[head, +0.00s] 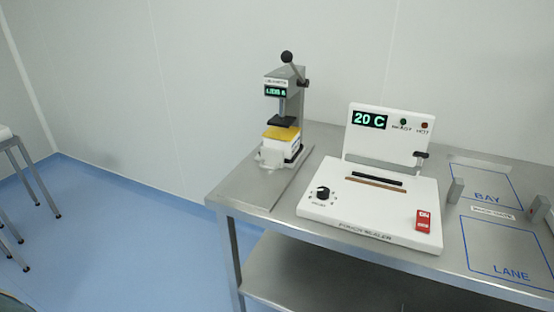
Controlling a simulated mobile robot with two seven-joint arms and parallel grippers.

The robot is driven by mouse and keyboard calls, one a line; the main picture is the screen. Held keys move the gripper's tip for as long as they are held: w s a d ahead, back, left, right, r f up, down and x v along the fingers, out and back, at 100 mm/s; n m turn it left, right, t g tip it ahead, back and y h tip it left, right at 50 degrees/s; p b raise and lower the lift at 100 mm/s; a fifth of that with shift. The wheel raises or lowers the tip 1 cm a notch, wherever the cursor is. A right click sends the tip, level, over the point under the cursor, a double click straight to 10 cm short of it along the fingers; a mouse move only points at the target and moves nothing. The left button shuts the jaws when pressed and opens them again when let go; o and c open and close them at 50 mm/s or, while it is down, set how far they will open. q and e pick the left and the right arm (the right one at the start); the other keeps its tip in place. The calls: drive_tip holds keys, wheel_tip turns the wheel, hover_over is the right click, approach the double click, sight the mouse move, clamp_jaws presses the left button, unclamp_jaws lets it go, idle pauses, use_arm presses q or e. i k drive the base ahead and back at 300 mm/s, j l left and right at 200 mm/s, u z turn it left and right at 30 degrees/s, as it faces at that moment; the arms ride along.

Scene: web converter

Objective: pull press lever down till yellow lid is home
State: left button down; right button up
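The press (298,90) stands at the left end of the steel table, with a small green-lit display on its head. Its lever (293,69) has a black ball knob (287,57) and points up. The black press pad (281,121) is raised, with a small gap above the yellow lid (281,133). The lid lies on a white container (279,146) in the press base; from here I cannot tell how deep it sits. Neither of my grippers shows in the head view.
A white pouch sealer (372,206) showing "20 C" stands right of the press, with a red switch (423,220). The steel table (243,195) has areas marked BAY and LANE at the right. Stools (30,170) stand at the far left. Blue floor is clear left of the table.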

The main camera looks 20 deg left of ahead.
sight(286, 57)
drive_tip(key=i+j+z, duration=0.25)
drive_tip(key=j, duration=0.4)
drive_tip(key=i+j+z, duration=0.2)
drive_tip(key=j, duration=0.5)
drive_tip(key=j+z, duration=0.25)
drive_tip(key=j, duration=0.45)
drive_tip(key=i+j+z, duration=0.2)
drive_tip(key=j, duration=0.55)
drive_tip(key=k, duration=0.1)
